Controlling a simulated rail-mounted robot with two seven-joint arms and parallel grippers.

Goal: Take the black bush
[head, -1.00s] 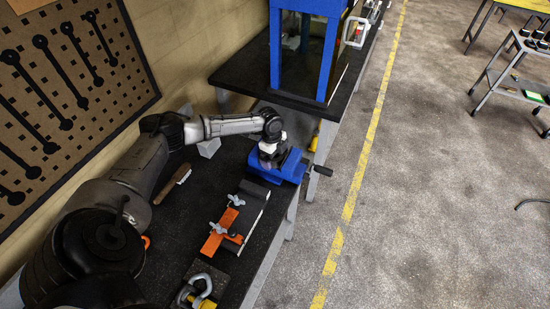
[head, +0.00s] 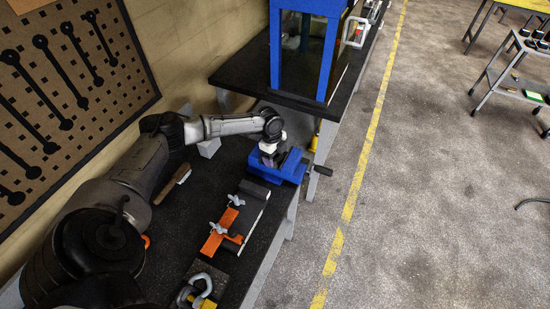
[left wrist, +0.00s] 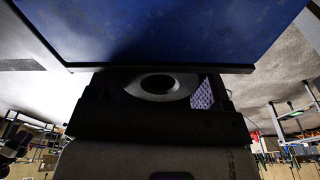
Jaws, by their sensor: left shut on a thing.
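My left gripper (head: 268,156) is over the blue vise (head: 293,166) on the dark bench and points down at it. In the left wrist view a round, dark ring with a hole (left wrist: 158,84), which looks like the black bush, sits at the gripper, and the gripper is shut on it. A patterned purple-grey patch (left wrist: 205,95) shows to its right. The blue vise surface (left wrist: 190,30) fills the top of that view. In the head view the bush is hidden by the gripper and wrist. My right gripper is not in view.
An orange fixture with wing nuts (head: 218,240) and a brush (head: 176,182) lie on the bench on the near side of the vise. A blue press frame (head: 328,60) stands behind.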

